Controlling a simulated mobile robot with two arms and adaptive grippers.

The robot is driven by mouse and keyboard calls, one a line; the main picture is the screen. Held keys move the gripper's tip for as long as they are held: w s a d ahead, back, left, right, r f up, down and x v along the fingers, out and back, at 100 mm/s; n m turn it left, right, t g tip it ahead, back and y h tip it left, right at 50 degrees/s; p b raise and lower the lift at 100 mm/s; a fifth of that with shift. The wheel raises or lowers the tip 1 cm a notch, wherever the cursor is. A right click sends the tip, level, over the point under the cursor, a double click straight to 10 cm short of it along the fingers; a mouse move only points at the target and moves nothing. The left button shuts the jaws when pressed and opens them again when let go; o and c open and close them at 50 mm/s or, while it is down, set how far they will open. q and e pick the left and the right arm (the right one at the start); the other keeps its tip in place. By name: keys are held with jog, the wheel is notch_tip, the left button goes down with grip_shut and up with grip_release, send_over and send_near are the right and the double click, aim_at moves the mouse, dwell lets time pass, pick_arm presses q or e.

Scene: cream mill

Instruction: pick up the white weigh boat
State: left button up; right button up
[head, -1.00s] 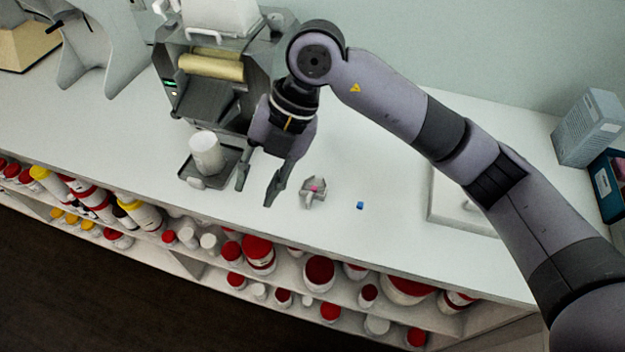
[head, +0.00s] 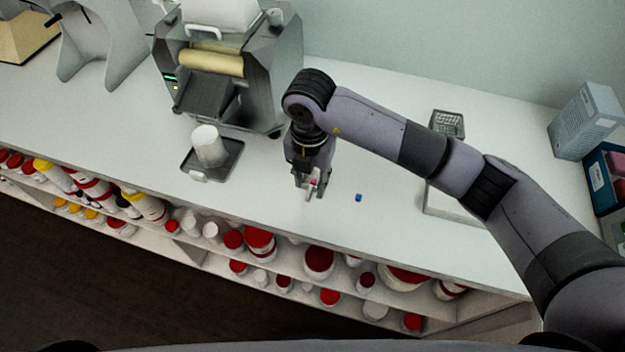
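The weigh boat (head: 313,187) is a small pale, angular dish with a bit of pink in it, on the white counter near its front edge. My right gripper (head: 307,188) points down right at the boat and hides much of it. The fingers are seen nearly edge-on, so I cannot tell whether they are open or shut, or whether they touch the boat. My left gripper is not in view.
A small blue cube (head: 358,197) lies just right of the boat. The mill (head: 222,80) with cream rollers stands behind left, a white cup (head: 208,146) on a dark tray (head: 226,165) before it. A balance (head: 445,203) is partly behind my arm. Shelves of jars (head: 319,262) run below.

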aim_at(308, 193)
jog(key=f, duration=0.1)
jog(key=f+p, duration=0.1)
jog(key=f, duration=0.1)
jog(key=f+p, duration=0.1)
jog(key=shift+a+f, duration=0.3)
jog(key=shift+a, duration=0.05)
jog(key=shift+f, duration=0.55)
jog(key=shift+c, duration=0.6)
grip_shut()
